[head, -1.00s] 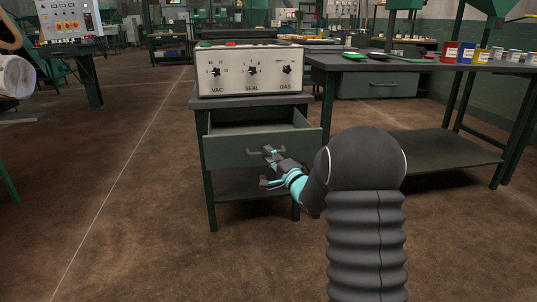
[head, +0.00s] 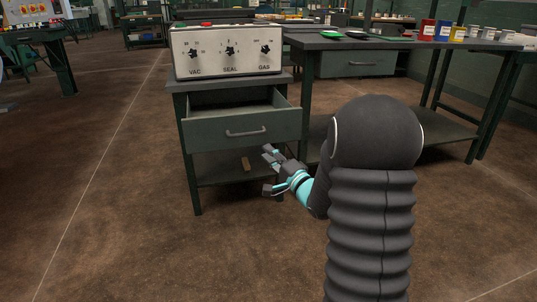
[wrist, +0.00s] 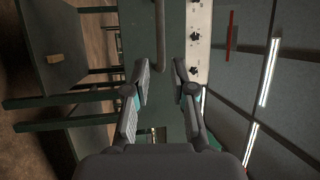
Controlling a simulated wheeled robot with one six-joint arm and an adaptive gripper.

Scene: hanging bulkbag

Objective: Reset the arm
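My gripper (head: 268,171) is at the end of my arm, in front of the small green workbench and below and to the right of the drawer handle (head: 246,132). Its fingers are spread with nothing between them, as the wrist view also shows (wrist: 162,85). The drawer (head: 215,134) is pulled partly out, and the gripper is apart from its handle. In the wrist view the handle (wrist: 160,35) lies ahead of the fingertips.
A control box with dials (head: 215,50) stands on the workbench. A small brown block (head: 246,163) lies on its lower shelf (head: 215,170). A long table (head: 400,42) with cans stands at right. Brown floor (head: 120,180) is clear at left.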

